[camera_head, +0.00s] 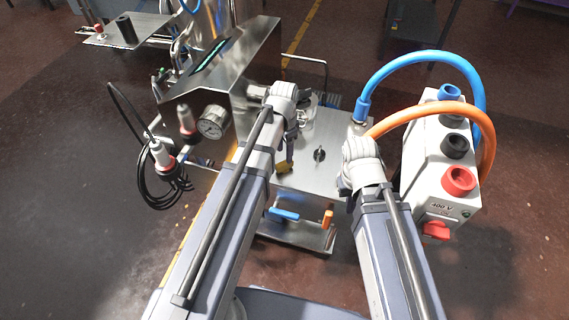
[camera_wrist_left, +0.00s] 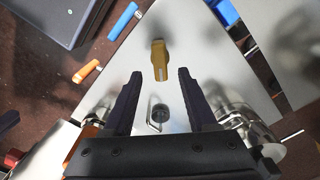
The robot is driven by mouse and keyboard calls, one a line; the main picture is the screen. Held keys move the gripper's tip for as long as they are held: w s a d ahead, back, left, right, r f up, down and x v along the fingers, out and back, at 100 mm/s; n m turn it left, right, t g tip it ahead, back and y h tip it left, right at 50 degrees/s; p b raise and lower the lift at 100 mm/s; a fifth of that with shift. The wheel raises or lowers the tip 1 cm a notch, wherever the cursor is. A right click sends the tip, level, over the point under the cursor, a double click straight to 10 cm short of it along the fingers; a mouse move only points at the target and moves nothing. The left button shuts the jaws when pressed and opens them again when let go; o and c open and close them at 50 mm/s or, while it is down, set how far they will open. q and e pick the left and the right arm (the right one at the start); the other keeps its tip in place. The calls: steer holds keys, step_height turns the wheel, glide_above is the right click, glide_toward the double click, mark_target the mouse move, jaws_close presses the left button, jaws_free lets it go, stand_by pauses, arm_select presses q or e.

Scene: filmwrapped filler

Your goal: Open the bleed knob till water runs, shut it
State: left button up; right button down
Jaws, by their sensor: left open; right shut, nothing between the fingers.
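A yellow-brown knob (camera_wrist_left: 158,58) stands on the steel plate (camera_wrist_left: 215,60) ahead of my left fingertips in the left wrist view. It appears in the head view (camera_head: 284,168) as a small yellow piece beside my left arm. I cannot tell if it is the bleed knob. My left gripper (camera_wrist_left: 160,74) is open, with nothing between its fingers, and the knob lies just beyond the gap. My right gripper (camera_head: 347,182) is shut and empty over the right of the plate, its fingers mostly hidden by its wrist. No running water shows.
A small dark knob (camera_head: 319,155) stands on the plate between my arms. A pressure gauge (camera_head: 212,122) is at left. A blue hose (camera_head: 420,56) and orange hose (camera_head: 430,108) arch beside the white socket box (camera_head: 425,150). Blue (camera_head: 285,214) and orange (camera_head: 327,218) handles are at the front.

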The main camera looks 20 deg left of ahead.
mark_target(284, 162)
arm_select(q)
step_height(284, 162, down, 5)
steer(key=b, duration=0.4)
steer(key=shift+r, duration=0.1)
jaws_close()
stand_by(0.4)
